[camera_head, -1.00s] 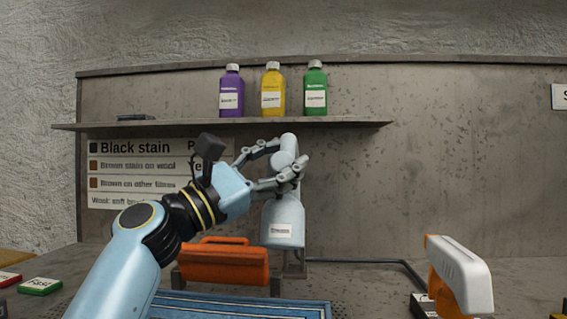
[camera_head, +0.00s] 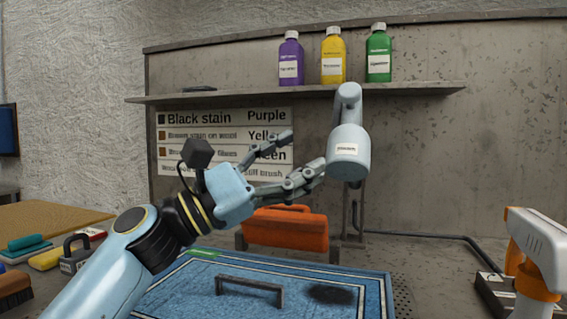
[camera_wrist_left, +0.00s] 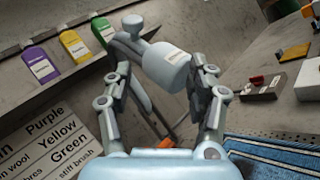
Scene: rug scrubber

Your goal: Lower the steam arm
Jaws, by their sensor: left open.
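The steam arm (camera_head: 349,135) is a pale blue post-mounted arm with a labelled, rounded head, in front of the back panel right of centre in the head view. It hangs above the blue rug (camera_head: 300,270). My left gripper (camera_head: 308,156) is open, just left of the steam head, with its fingers spread and pointing toward it. In the left wrist view the steam arm (camera_wrist_left: 165,68) appears beyond and between the two open fingers. I cannot tell whether a finger touches it. My right gripper is not in view.
An orange case-like object (camera_head: 286,230) stands behind the rug. A shelf (camera_head: 300,93) holds purple, yellow and green bottles. A white and orange sprayer (camera_head: 537,250) stands at right. A grey bar (camera_head: 249,287) stands over the rug. Brushes and small blocks lie at left.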

